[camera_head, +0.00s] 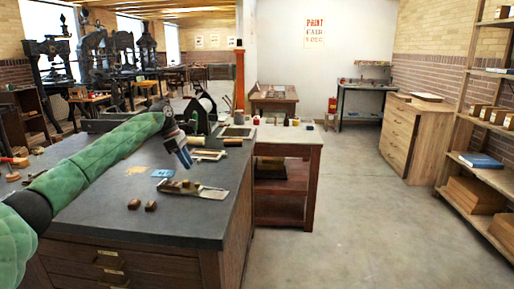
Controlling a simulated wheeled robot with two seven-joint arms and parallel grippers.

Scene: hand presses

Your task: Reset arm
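My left arm, in a green quilted sleeve, reaches in from the left over a dark-topped cabinet (185,222). My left gripper (186,161) is at its end, pointing down and slightly right above the worktop. It is small and seen at an angle, so I cannot tell if its fingers are open or shut. A metal tool on a light plate (208,193) lies on the worktop below it, apart from it. My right gripper is not in view.
Two small brown blocks (150,206) and a blue card (162,173) lie on the worktop. A wooden side table (287,180) adjoins it. Shelves (477,163) and a drawer cabinet (404,137) stand at right. Black presses (103,60) stand at back left. The floor (345,215) between is clear.

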